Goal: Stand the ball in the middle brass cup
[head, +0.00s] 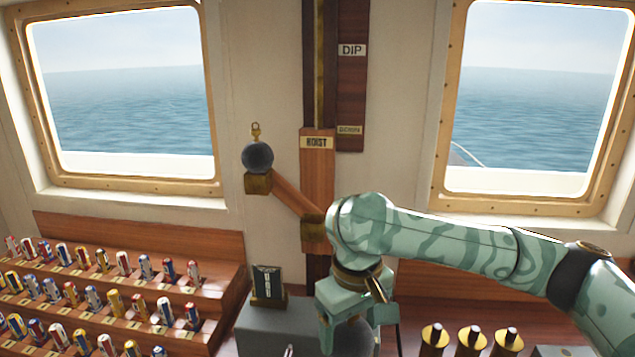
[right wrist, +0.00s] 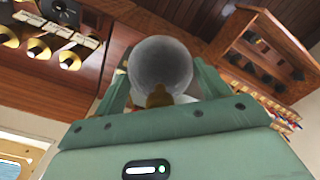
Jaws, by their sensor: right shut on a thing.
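My right gripper (head: 347,335) is shut on a grey ball (right wrist: 160,68). In the right wrist view the ball sits between the two fingers (right wrist: 160,85), with a small brass piece on its near side. In the head view this ball (head: 357,338) is mostly hidden behind the gripper, low over the grey box. A brass cup (head: 313,234) is at the foot of the hoist post, just left of my arm. Another brass cup (head: 258,184) on a wooden arm bears a second dark ball (head: 258,157) with a brass ring. Anything behind my arm is hidden. My left gripper is out of view.
A grey box (head: 262,325) stands below, with a small dark plaque (head: 268,283) on it. Stepped wooden racks (head: 130,275) hold several colourful rolls at left. Three brass knobs (head: 471,341) stand at lower right. The wooden hoist board (head: 318,170) rises behind my arm.

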